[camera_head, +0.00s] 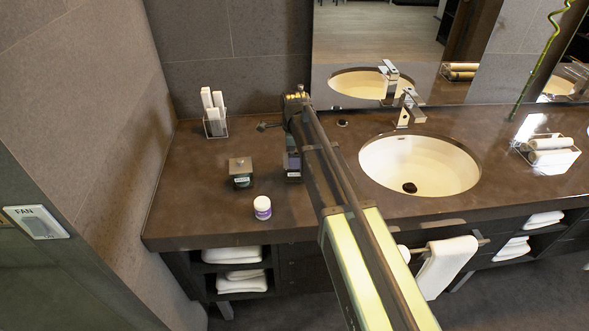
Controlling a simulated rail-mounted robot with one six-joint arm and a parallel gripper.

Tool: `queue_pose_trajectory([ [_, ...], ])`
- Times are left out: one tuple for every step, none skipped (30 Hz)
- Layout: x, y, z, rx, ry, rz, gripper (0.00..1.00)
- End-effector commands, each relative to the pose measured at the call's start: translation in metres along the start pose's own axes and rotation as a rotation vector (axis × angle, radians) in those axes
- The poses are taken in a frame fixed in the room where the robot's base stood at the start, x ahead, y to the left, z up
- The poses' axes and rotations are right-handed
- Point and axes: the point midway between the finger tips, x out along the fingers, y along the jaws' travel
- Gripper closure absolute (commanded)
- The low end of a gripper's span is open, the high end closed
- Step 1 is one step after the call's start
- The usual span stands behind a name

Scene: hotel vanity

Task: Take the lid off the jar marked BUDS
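The label writing is too small to read, so I cannot tell which jar says BUDS.
A small white tub (262,205) with a purple label stands near the front edge. A clear holder (215,127) with white items stands at the back left. The sink (420,166) and faucet (408,108) lie right of my arm. Counter left of the jars is clear.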

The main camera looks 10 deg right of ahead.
Motion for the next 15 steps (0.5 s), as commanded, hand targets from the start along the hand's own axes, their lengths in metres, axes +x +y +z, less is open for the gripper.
queue_pose_trajectory([
  [0.0184, -0.0001, 0.0000, 0.000, 0.000, 0.000, 0.00],
  [0.0203, -0.0001, 0.0000, 0.000, 0.000, 0.000, 0.00],
  [0.0205, -0.0001, 0.0000, 0.000, 0.000, 0.000, 0.00],
  [0.0194, -0.0001, 0.0000, 0.000, 0.000, 0.000, 0.00],
  [0.0178, -0.0001, 0.0000, 0.000, 0.000, 0.000, 0.00],
  [0.0162, -0.0001, 0.0000, 0.000, 0.000, 0.000, 0.00],
  [0.0158, -0.0001, -0.0001, 0.000, 0.000, 0.000, 0.00],
  [0.0157, -0.0001, -0.0001, 0.000, 0.000, 0.000, 0.00],
  [0.0156, -0.0001, -0.0001, 0.000, 0.000, 0.000, 0.02],
  [0.0156, -0.0001, -0.0001, 0.000, 0.000, 0.000, 0.06],
  [0.0155, -0.0001, -0.0001, 0.000, 0.000, 0.000, 0.11],
  [0.0155, -0.0001, -0.0001, 0.000, 0.000, 0.000, 0.17],
  [0.0155, -0.0001, -0.0001, 0.000, 0.000, 0.000, 0.21],
  [0.0155, -0.0001, -0.0001, 0.000, 0.000, 0.000, 0.26],
  [0.0155, -0.0001, -0.0001, 0.000, 0.000, 0.000, 0.32],
])
